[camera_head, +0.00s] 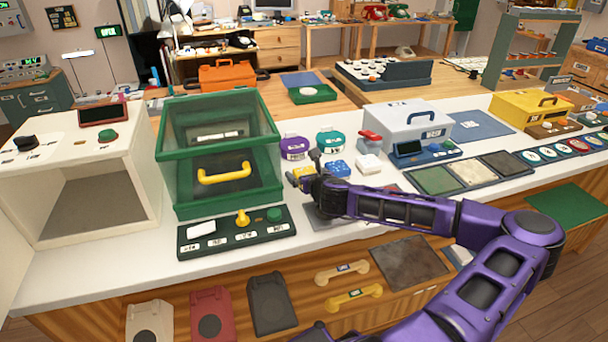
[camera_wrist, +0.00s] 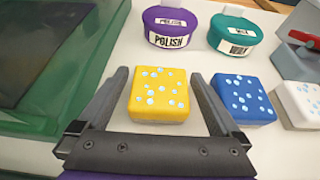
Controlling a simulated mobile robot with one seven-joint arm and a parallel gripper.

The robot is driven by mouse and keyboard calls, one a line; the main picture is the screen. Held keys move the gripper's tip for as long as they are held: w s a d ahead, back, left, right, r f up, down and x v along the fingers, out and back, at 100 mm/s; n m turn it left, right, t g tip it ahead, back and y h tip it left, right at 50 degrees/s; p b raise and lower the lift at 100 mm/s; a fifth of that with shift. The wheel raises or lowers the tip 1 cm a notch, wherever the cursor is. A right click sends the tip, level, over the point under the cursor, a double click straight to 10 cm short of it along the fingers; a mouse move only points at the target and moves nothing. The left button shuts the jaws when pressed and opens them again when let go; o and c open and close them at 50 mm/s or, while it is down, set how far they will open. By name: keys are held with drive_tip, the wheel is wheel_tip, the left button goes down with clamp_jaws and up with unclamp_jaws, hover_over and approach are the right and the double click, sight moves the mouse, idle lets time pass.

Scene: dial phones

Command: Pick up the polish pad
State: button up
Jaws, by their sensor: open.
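A yellow pad with pale dots (camera_wrist: 158,97) lies on the white counter, between the two fingers of my gripper (camera_wrist: 160,75) in the wrist view. My gripper is open, with a gap on each side of the pad. In the head view the yellow pad (camera_head: 300,172) is partly hidden by my gripper. A blue dotted pad (camera_wrist: 242,97) lies just right of the right finger, and a white dotted pad (camera_wrist: 300,103) lies further right. A purple tin labelled POLISH (camera_wrist: 171,27) stands behind the yellow pad. None of the pads carries a readable label.
A teal tin (camera_wrist: 234,32) stands right of the purple one. A green-framed clear case (camera_head: 222,192) is close on the left. A control panel (camera_head: 236,232) lies in front of it. A grey toolbox (camera_head: 414,124) stands behind, to the right.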

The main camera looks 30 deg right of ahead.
drive_tip(key=shift+w, duration=0.15)
drive_tip(key=c, duration=1.3)
